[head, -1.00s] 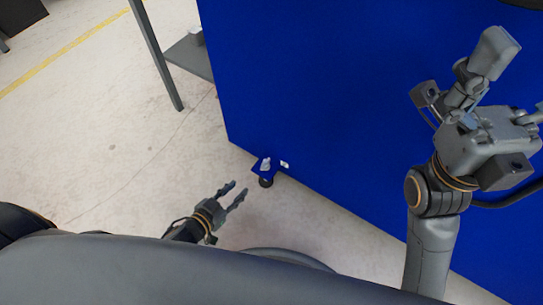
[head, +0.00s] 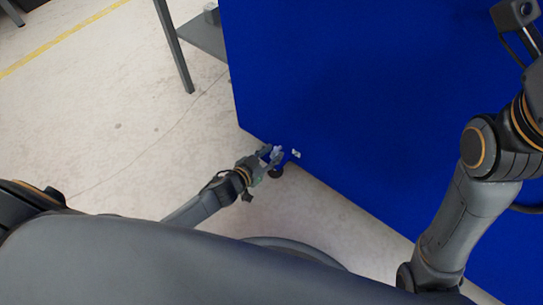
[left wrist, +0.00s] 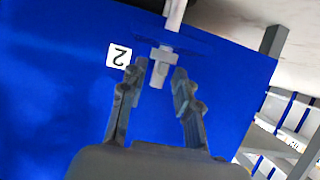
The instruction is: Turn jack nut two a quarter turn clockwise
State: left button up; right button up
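The grey jack nut (left wrist: 160,67) shows in the left wrist view as a small T-shaped piece against the blue cabinet, next to a white label with a 2 (left wrist: 118,56). In the head view the nut (head: 277,149) is a small pale spot at the cabinet's lower corner, by its label (head: 296,153). My left gripper (head: 271,153) is open at the nut. In the left wrist view its two fingers (left wrist: 161,72) stand on either side of the nut, with gaps visible. The fingers of my right gripper are outside the head view.
The blue cabinet (head: 350,90) fills the right side of the head view. A grey shelf frame (head: 200,38) stands behind on the left. The pale floor (head: 100,125) on the left is clear.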

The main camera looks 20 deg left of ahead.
pick_arm(q)
jog(key=shift+w+d, duration=0.1)
grip_shut()
